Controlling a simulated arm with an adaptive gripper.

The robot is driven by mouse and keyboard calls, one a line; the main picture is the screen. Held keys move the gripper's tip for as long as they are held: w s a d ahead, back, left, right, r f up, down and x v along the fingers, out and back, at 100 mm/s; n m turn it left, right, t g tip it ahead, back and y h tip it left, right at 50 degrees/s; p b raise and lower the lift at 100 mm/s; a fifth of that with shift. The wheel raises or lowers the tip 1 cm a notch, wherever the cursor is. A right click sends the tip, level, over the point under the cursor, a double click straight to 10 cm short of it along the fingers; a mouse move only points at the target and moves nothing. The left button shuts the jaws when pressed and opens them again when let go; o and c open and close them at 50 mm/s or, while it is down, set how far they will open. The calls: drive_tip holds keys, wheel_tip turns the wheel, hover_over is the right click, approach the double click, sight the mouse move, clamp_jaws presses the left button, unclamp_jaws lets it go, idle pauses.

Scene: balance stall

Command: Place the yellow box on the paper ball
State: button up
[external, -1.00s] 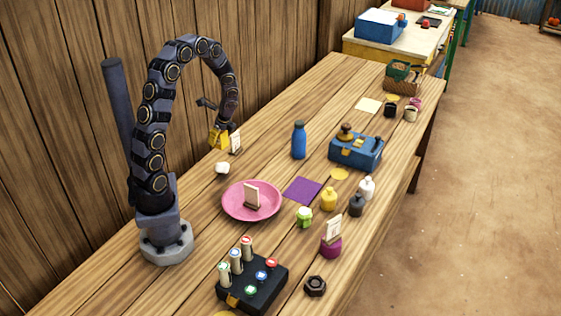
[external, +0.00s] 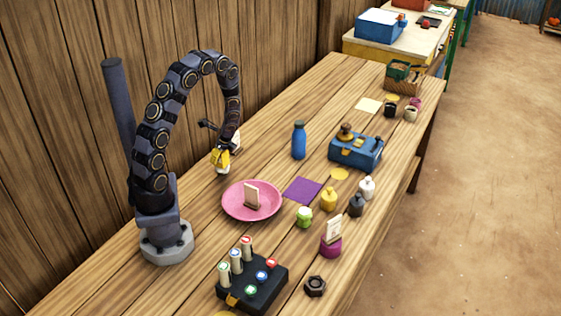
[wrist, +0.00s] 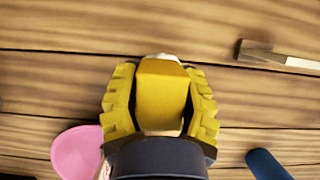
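The yellow box (wrist: 161,98) sits between the yellow fingers of my gripper (wrist: 160,76) in the wrist view, with both fingers against its sides. In the external view my gripper (external: 221,157) points down directly over the white paper ball (external: 222,171); box and fingers merge there in one yellow patch. The paper ball (wrist: 166,57) shows only as a pale edge past the box in the wrist view, mostly hidden by it. I cannot tell whether box and ball touch.
A small card stand (external: 236,140) is close behind my gripper. A pink plate (external: 231,206) holding another card stand lies in front. A blue bottle (external: 299,141) stands to the right, beyond a purple square (external: 303,190). Bare wood lies between the gripper and the bottle.

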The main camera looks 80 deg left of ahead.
drive_tip(key=o, duration=0.4)
drive_tip(key=shift+r, duration=0.1)
drive_tip(key=v, duration=1.1)
drive_tip(key=s+d+r+n, duration=0.1)
drive_tip(key=d+r+n, duration=0.3)
drive_tip(key=d+r, duration=0.55)
drive_tip(key=s+d+r+n+h, duration=0.1)
drive_tip(key=s+d+r+n, duration=0.1)
drive_tip(key=s+d, duration=0.3)
drive_tip(key=s+d+r+n+t+h, duration=0.1)
drive_tip(key=s+d+r+n+h, duration=0.1)
drive_tip(key=s+d, duration=0.4)
drive_tip(key=d+n, duration=0.1)
drive_tip(key=d, duration=0.4)
drive_tip(key=shift+d+r+t, duration=0.15)
drive_tip(key=shift+d+t, duration=0.15)
